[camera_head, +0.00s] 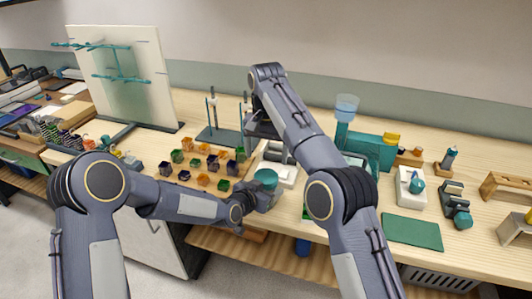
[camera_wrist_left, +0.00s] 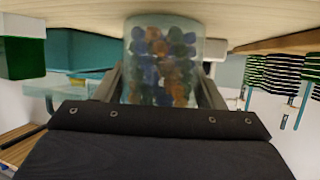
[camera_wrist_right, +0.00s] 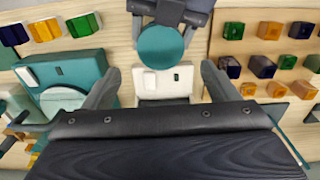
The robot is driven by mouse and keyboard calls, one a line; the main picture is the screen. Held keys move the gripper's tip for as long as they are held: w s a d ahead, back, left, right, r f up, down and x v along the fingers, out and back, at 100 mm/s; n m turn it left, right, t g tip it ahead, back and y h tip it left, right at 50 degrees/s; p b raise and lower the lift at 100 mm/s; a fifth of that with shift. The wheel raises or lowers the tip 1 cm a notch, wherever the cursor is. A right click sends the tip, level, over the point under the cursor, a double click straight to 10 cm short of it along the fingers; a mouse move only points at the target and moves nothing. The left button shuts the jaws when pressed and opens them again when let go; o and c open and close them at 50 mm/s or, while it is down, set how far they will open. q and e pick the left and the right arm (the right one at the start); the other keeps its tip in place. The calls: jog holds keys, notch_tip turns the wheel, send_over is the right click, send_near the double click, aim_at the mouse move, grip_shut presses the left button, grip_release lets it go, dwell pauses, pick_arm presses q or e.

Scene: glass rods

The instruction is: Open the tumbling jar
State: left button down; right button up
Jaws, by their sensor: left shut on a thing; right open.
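The tumbling jar (camera_wrist_left: 162,62) is a clear cylinder filled with blue, green and orange pieces in the left wrist view. Its round teal lid (camera_head: 266,177) faces up in the head view and also shows in the right wrist view (camera_wrist_right: 165,47). My left gripper (camera_wrist_left: 160,85) is shut on the jar's body, with one finger on each side. My right gripper (camera_wrist_right: 160,78) is open and empty. It points down, and the lid lies beyond its fingertips, apart from them. In the head view my right gripper (camera_head: 262,127) is above the table, behind the jar, partly hidden by its arm.
A white device (camera_wrist_right: 182,77) stands beside the jar. Several coloured cubes (camera_head: 203,179) sit on a brown board to the left. A teal machine (camera_head: 372,150) with a clear cup (camera_head: 347,102) stands to the right. A green mat (camera_head: 412,232) lies further right.

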aim_at(266, 176)
jog(key=shift+a+r, duration=0.1)
jog(key=shift+r, duration=0.05)
jog(key=shift+f, duration=3.9)
jog(key=shift+c, duration=0.3)
jog(key=c, duration=1)
jog(key=n, duration=0.3)
jog(key=o, duration=1.1)
